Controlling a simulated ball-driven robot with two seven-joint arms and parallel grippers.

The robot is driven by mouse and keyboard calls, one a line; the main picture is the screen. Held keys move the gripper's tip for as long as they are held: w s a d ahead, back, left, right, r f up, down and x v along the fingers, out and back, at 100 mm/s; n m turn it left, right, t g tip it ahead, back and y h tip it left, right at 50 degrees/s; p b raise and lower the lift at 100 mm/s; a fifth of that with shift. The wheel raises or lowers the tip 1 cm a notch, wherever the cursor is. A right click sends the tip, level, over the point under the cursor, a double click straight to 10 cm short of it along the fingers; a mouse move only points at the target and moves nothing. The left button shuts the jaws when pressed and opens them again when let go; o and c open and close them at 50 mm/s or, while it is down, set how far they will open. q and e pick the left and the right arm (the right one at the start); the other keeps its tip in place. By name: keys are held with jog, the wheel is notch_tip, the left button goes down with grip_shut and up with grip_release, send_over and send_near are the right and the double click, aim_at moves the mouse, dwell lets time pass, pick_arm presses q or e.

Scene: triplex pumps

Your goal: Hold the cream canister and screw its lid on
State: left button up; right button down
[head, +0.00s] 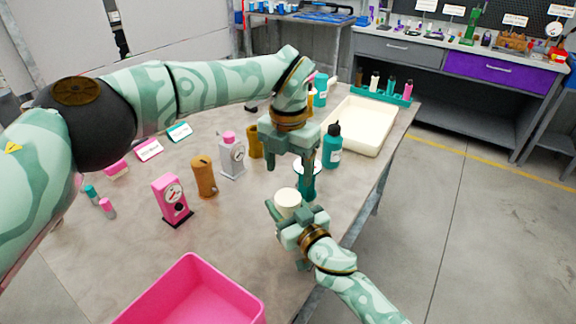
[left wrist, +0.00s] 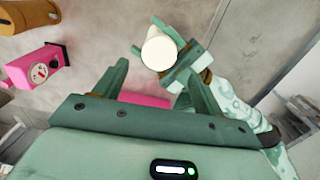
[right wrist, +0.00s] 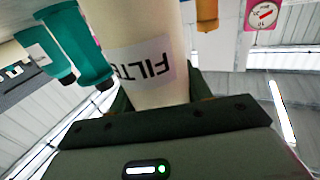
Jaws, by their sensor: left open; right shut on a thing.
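The cream canister (head: 288,197) is upright near the table's right edge. My right gripper (head: 287,212) is shut around its body. In the right wrist view the canister (right wrist: 140,75) fills the middle, with a label reading "FILT" upside down. In the left wrist view its round pale top (left wrist: 159,50) faces me; I cannot tell whether this is the lid or the bare top. No separate lid can be made out. My left gripper (head: 292,165) is open, above and behind the canister; its spread empty fingers (left wrist: 158,83) show in the left wrist view.
A pink pump (head: 172,200), a brown one (head: 204,177) and a grey one (head: 231,156) stand left of the grippers. A teal bottle (head: 332,148) and a cream tray (head: 361,124) stand behind. A pink bin (head: 190,296) is at the front.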

aim_at(288, 197)
pick_arm(q)
jog(key=n, duration=0.8)
jog(key=shift+s+n, duration=0.1)
jog(key=shift+n, duration=0.3)
jog(key=shift+f, duration=0.15)
jog(key=shift+f, duration=3.9)
jog(key=c, duration=1)
jog(key=o, duration=1.1)
jog(key=shift+a, duration=0.1)
jog(key=shift+r, duration=0.15)
pick_arm(e)
jog(key=shift+f, duration=0.1)
